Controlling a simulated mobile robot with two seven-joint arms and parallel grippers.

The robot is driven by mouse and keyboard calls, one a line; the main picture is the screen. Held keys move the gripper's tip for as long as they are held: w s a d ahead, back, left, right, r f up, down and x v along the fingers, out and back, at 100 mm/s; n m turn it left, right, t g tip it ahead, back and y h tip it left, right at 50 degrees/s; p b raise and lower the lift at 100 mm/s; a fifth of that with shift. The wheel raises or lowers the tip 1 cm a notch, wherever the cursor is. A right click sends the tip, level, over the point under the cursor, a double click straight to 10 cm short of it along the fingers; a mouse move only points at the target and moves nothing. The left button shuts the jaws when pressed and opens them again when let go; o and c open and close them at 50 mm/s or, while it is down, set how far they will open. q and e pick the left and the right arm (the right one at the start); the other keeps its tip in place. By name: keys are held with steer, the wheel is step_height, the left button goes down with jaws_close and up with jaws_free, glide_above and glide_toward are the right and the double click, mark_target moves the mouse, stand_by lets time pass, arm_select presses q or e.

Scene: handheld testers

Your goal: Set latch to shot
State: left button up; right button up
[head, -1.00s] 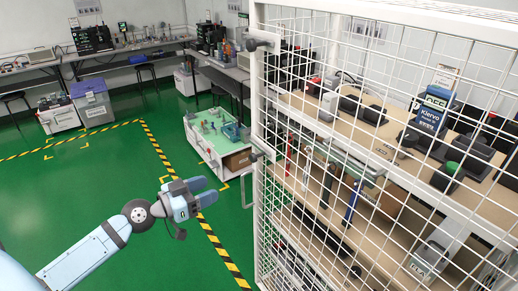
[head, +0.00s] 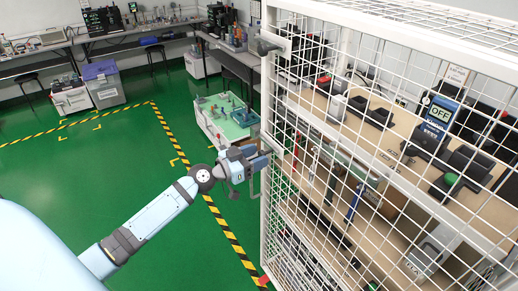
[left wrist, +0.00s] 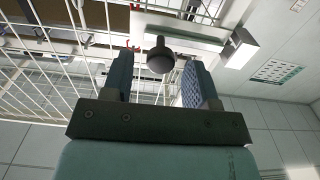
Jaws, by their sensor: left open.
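A white wire-mesh cage door (head: 340,135) stands at the centre right in the head view. A dark knob-like latch part (head: 268,44) sits on a pale plate high on its near edge. My left gripper (head: 262,158) is at that edge lower down, open, with its blue fingers pointing at the cage. In the left wrist view a dark round knob (left wrist: 160,58) shows between the open fingers (left wrist: 153,82), with room on both sides. I cannot tell whether it touches them or which latch position it is in. My right gripper is out of view.
Behind the mesh, shelves hold a blue tester (head: 437,115) reading OFF and other gear. A U-shaped bar handle (head: 258,187) is just below my gripper. A low green-topped cart (head: 228,118) stands behind. Green floor (head: 100,185) is clear on the left.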

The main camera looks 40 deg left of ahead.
arm_select(q)
steer(key=shift+w+d, duration=0.25)
steer(key=shift+w, duration=0.35)
